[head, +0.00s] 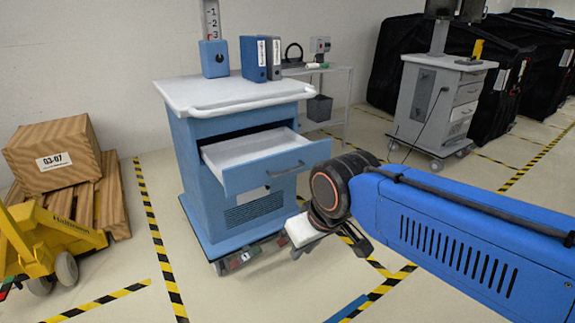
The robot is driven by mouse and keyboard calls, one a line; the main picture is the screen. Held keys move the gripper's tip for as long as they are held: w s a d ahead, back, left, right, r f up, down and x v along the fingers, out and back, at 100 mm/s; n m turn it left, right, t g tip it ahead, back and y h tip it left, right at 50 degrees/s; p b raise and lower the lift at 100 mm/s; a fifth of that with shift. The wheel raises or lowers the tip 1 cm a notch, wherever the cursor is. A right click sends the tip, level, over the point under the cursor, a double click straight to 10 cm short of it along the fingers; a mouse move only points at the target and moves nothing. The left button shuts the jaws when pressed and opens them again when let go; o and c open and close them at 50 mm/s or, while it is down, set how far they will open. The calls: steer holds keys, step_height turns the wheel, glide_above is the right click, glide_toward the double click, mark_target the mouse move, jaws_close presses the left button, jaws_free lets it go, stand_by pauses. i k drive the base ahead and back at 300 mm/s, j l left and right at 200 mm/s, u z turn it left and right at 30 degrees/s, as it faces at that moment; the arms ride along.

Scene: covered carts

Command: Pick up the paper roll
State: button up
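I cannot pick out a paper roll with certainty. A small whitish item with a green end (316,65) lies on the metal rack behind the blue cart; it is too small to identify. My gripper (328,250) hangs at the end of my blue arm, in front of the blue cart's lower right side. A pale block and dark parts show at it, but its fingers are not clear enough to tell open from shut. The blue cart (232,185) has its drawer (275,172) pulled out; the visible part of the inside looks empty.
The metal rack (338,100) is behind. A grey cart (433,105) and black covered carts (500,105) stand back right. A yellow pallet truck (45,240) and a carton (55,155) are left.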

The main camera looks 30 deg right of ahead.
mark_target(310, 66)
steer(key=i+l+z, duration=0.2)
steer(key=l+z, duration=0.2)
steer(key=i+l+z, duration=0.25)
steer(key=z, duration=0.15)
steer(key=i+l+z, duration=0.2)
steer(key=i+z, duration=0.2)
steer(key=i+l+z, duration=0.1)
steer(key=i+z, duration=0.15)
steer(key=z, duration=0.15)
steer(key=i+l+z, duration=0.25)
steer(key=i+z, duration=0.7)
steer(key=i, duration=0.2)
steer(key=i+u, duration=0.45)
steer(key=i+l+u, duration=0.1)
steer(key=i+u, duration=0.35)
steer(key=i+j+u, duration=0.2)
steer(key=i+u, duration=0.3)
steer(key=i+j+u, duration=0.1)
steer(key=i+u, duration=0.35)
steer(key=i+l+u, duration=0.1)
steer(key=i+u, duration=0.25)
steer(key=u, duration=0.15)
